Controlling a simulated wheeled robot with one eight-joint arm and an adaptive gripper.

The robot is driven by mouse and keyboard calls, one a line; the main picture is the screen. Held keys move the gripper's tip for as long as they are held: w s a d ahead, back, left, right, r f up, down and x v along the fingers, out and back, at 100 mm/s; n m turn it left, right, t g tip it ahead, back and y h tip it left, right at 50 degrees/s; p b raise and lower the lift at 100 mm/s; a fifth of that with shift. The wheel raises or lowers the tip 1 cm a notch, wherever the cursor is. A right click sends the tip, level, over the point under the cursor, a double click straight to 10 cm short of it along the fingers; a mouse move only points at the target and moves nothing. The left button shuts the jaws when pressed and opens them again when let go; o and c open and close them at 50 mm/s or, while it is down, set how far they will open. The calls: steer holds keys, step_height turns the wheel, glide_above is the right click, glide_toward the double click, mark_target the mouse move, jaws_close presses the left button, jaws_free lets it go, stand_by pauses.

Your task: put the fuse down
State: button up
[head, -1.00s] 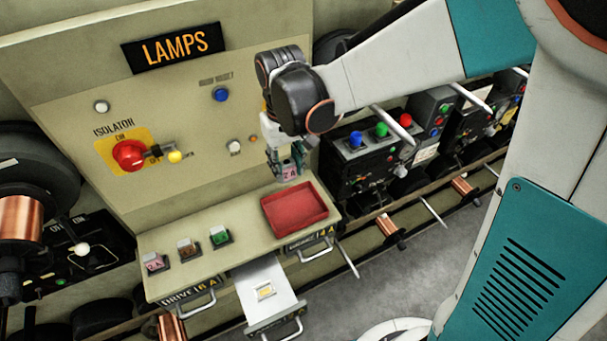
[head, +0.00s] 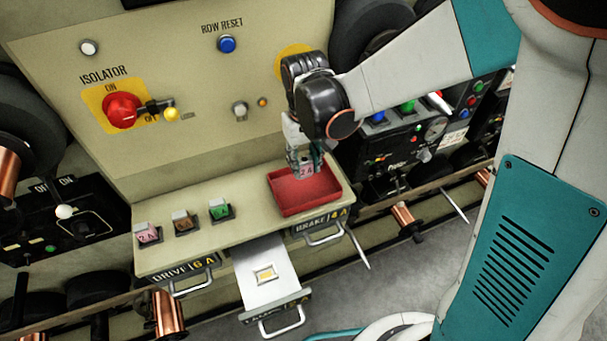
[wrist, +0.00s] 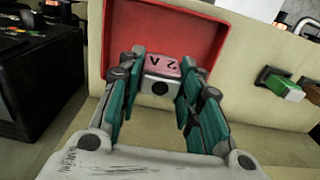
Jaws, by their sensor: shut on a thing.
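The fuse (head: 306,170) is a pink and grey block marked 2 A. My gripper (head: 304,162) is shut on it, over the back part of the red tray (head: 290,208). In the wrist view the fuse (wrist: 161,70) sits between the teal fingers of my gripper (wrist: 160,88), with the red tray (wrist: 125,42) behind it. I cannot tell whether the fuse touches the tray floor.
Pink, brown and green fuses (head: 219,210) stand in holders left of the tray. An open drawer (head: 250,288) juts out from the ledge front. A red isolator knob (head: 122,110) and blue row reset button (head: 226,44) are on the panel.

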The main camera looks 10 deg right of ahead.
mark_target(304, 176)
steer(key=shift+f+b, duration=1.65)
steer(key=shift+f, duration=1.1)
steer(key=shift+f, duration=0.2)
steer(key=o, duration=1.1)
steer(key=shift+r, duration=0.1)
step_height(304, 176, up, 12)
steer(key=p, duration=0.8)
steer(key=shift+r, duration=0.15)
